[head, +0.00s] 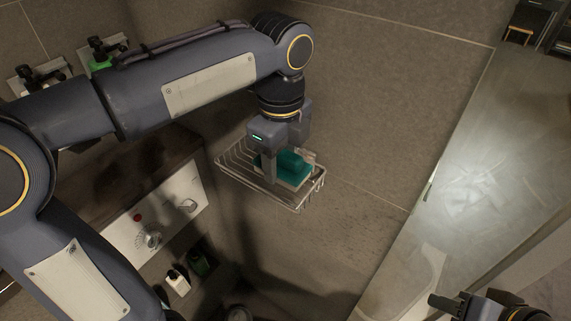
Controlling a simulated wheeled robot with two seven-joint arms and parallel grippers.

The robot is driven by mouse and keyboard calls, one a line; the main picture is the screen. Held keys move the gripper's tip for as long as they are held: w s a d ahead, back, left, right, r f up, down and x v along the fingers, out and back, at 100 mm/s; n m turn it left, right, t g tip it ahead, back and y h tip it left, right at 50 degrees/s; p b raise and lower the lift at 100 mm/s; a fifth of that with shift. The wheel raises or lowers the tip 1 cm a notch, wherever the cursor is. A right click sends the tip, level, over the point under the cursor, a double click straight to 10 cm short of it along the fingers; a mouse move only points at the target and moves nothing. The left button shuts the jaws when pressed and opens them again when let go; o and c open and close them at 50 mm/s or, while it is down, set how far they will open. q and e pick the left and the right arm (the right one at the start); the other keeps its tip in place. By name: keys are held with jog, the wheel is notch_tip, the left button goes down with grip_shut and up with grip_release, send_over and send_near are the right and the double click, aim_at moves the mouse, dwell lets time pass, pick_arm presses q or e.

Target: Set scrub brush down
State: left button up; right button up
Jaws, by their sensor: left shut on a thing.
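The scrub brush (293,164), teal on top with a pale underside, is in the wire basket (300,203) on the wall. My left gripper (281,160) comes down over it from above and is shut on it. The brush lies inside the basket's outline, but I cannot tell whether its underside touches the wires. My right gripper (446,303) is at the lower right, far from the basket.
A white control panel (170,205) with knobs is on the left wall. Small bottles (178,281) stand below it. Dispensers (100,55) are at the upper left. A glass panel (490,160) runs down the right side. Tiled wall lies behind the basket.

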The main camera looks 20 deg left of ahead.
aim_at(286, 174)
pick_arm(q)
jog(key=shift+w+d+f, duration=0.15)
jog(key=shift+w+f, duration=0.35)
jog(key=shift+f, duration=0.05)
jog(key=shift+w+f, duration=0.15)
jog(key=shift+f, duration=0.8)
jog(key=shift+w+f, duration=0.1)
jog(key=shift+f, duration=0.8)
jog(key=shift+f, duration=0.3)
jog(key=o, duration=0.8)
jog(key=shift+d, duration=0.1)
jog(key=shift+r, duration=0.1)
